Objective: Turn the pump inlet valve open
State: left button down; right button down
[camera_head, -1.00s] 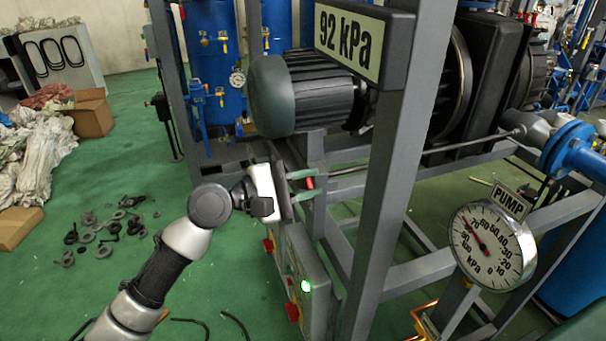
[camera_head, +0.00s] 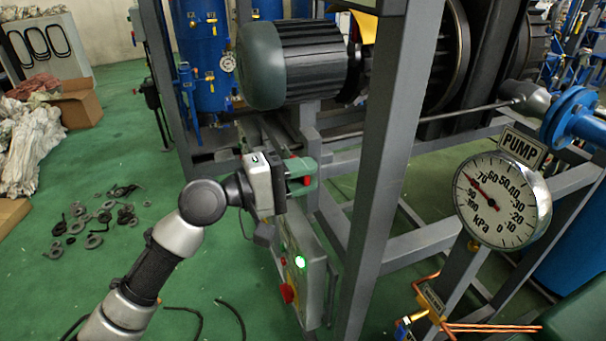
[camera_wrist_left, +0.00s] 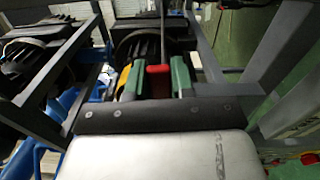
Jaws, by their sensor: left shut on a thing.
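My left gripper (camera_head: 310,177) reaches in from the left, in front of the pump frame. Its green fingers are shut on a small red handle (camera_head: 305,181), above the grey control box. In the left wrist view the red handle (camera_wrist_left: 158,70) sits between the green fingers, with a thin grey stem beyond it. The valve body behind it is hidden, so I cannot tell how far it is turned. My right gripper is not in view.
A grey upright post (camera_head: 389,160) stands just right of the gripper. The control box (camera_head: 303,270) below has a lit green lamp and a red knob. The pump motor (camera_head: 295,62) is above. Copper tubing (camera_head: 490,328) lies at lower right.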

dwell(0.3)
pick_arm(q)
jog(key=c, duration=1)
grip_release()
jog(key=shift+o, duration=0.2)
jog(key=shift+a, duration=0.1)
jog(key=b+v, duration=0.2)
jog(key=v, duration=0.8)
jog(key=shift+s+a+b, duration=0.15)
jog(key=shift+a+b, duration=0.15)
